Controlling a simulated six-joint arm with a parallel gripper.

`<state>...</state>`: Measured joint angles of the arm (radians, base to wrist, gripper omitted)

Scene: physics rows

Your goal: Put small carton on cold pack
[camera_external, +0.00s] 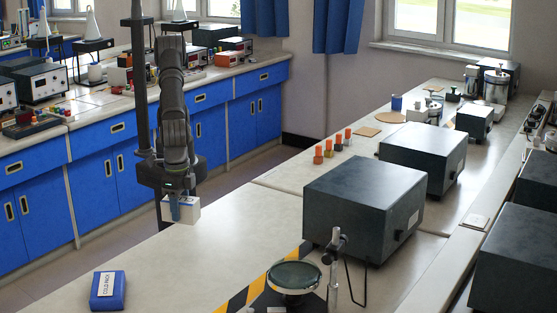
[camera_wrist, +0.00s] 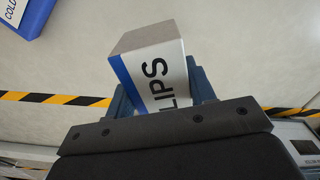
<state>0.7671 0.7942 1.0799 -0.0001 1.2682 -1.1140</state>
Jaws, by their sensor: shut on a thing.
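The small carton (camera_external: 184,211) is white and blue and hangs under my gripper (camera_external: 172,197) in the external view, above the bench. In the wrist view the carton (camera_wrist: 150,72) shows a plain grey-brown end, a blue side and a white side with the letters "LIPS". My gripper (camera_wrist: 165,98) is shut on it, with a finger on each side. The cold pack (camera_external: 108,290) is a blue block with a white label, lying on the bench at the front left, apart from the carton. Part of the cold pack (camera_wrist: 32,14) shows at the top left of the wrist view.
A yellow and black striped tape (camera_external: 238,301) crosses the bench. A stand with a round dish (camera_external: 295,277) is at the front middle. Large dark boxes (camera_external: 365,197) stand to the right. The bench around the cold pack is clear.

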